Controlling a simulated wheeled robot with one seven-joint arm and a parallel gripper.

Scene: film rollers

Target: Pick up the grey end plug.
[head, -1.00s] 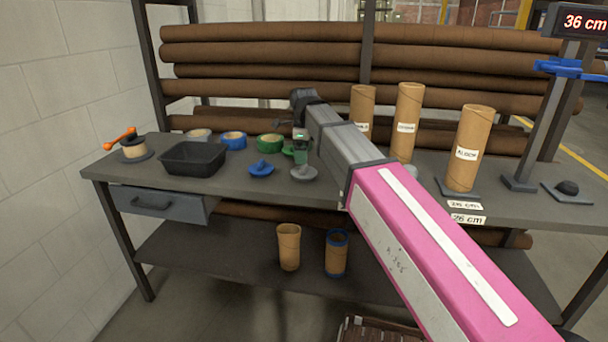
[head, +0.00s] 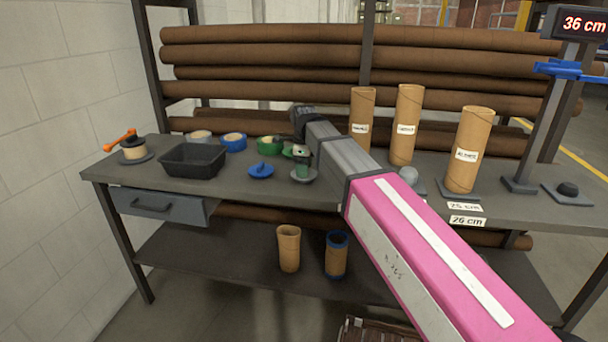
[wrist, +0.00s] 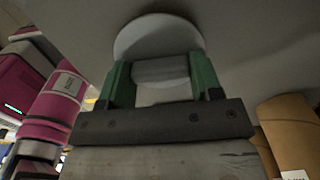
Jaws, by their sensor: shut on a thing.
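The grey end plug (head: 312,178) is a flat round disc with a short upright grip, on the workbench near its front edge, right of a blue end plug (head: 261,171). My gripper (head: 302,172) points down over it. In the wrist view, my gripper's green fingers (wrist: 163,78) are shut on the grey plug's grip, one on each side. The plug's disc (wrist: 150,27) shows beyond the fingertips. In the head view the fingers hide part of the plug, and it appears to rest on the bench top.
Several brown tubes (head: 406,125) stand to the right, near a grey ball-topped piece (head: 409,175). Two short tubes (head: 289,247) stand on the lower shelf.

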